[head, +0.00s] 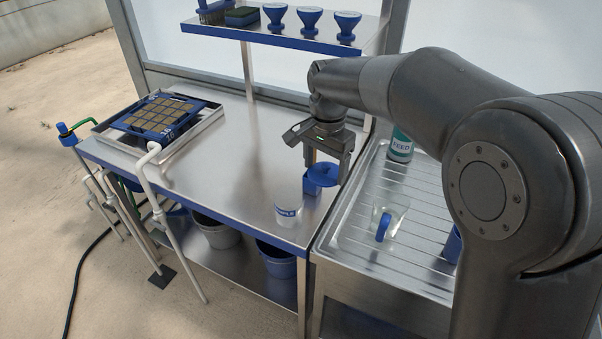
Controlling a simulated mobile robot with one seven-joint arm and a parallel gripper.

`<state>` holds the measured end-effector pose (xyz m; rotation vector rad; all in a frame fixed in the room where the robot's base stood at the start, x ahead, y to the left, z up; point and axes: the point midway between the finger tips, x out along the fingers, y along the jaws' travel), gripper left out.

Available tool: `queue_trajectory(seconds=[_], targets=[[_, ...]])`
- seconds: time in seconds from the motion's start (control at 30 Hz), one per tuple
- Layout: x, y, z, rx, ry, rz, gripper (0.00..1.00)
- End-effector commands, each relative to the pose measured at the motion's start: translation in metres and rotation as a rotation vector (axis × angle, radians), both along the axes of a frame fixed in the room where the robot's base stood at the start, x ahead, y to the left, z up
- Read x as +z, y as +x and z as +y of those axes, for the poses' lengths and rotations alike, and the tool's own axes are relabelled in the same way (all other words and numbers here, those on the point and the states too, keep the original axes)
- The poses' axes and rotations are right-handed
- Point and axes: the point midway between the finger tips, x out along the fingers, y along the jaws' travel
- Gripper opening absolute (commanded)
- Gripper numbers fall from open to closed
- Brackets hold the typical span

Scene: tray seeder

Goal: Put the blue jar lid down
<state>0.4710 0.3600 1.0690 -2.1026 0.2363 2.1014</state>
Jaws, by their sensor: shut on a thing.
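The blue jar lid (322,175) is a round blue disc under my gripper (328,166), near the right end of the steel table. My gripper is shut on it and points down. A clear jar with a white and blue label (288,212) stands upright at the table's front edge, left of and nearer than the lid. A small blue block-like object (304,184) shows just below and left of the lid. I cannot tell whether the lid touches it or the table.
A blue seed tray (160,115) lies in a metal pan at the table's left. The ribbed drainboard (400,245) on the right holds a clear beaker (388,217) and a green-and-white feed bottle (400,147). A shelf (285,37) with blue funnels stands behind. The table's middle is clear.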

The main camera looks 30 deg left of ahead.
Motion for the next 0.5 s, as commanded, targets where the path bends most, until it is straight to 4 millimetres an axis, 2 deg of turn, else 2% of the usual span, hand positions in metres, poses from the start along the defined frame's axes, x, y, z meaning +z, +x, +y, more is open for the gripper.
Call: queue_trajectory(seconds=[0.1,0.27,0.37,0.5], targets=[[0.010,0.004,-0.016,-0.001,0.000,0.000,0.52],[0.015,0.006,-0.025,0.000,-0.001,0.001,0.52],[0.015,0.008,-0.022,0.002,-0.001,0.001,0.52],[0.008,0.017,0.000,0.003,0.000,0.003,0.52]])
